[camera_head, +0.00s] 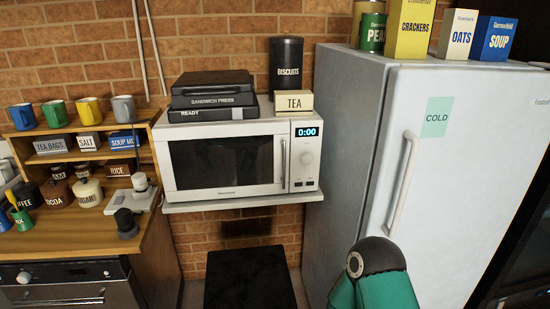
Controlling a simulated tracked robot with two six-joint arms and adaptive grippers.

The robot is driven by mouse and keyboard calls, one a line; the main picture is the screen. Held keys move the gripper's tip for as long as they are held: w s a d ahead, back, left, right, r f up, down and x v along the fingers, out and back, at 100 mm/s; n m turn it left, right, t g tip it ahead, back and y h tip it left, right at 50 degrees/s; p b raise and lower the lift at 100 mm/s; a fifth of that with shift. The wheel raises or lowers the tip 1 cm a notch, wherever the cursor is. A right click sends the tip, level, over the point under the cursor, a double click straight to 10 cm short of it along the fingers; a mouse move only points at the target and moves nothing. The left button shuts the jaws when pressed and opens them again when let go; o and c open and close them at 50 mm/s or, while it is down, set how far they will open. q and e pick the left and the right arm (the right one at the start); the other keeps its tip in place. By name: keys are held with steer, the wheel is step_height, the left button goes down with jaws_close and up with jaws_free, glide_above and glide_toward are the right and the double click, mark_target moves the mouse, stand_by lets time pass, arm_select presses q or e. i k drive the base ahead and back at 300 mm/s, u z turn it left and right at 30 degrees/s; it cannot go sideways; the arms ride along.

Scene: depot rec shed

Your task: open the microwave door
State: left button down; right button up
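The white microwave (240,193) sits on a shelf against the brick wall, in the middle of the view. Its door (222,162) has a dark window and looks shut. The vertical door handle (283,161) is at the door's right edge, beside the control panel (307,172) with a blue 0:00 display and a round knob. Neither of my grippers shows. A green and black part of my arm stands at the bottom, right of centre, below and apart from the microwave.
A sandwich press (213,88), a black biscuit tin (286,62) and a tea box (293,101) stand on the microwave. The fridge (346,130) stands close on the right. A wooden counter (70,235) with jars is on the left. Space before the handle looks clear.

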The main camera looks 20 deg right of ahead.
mark_target(197, 163)
steer(key=i, duration=0.95)
steer(key=z, duration=0.05)
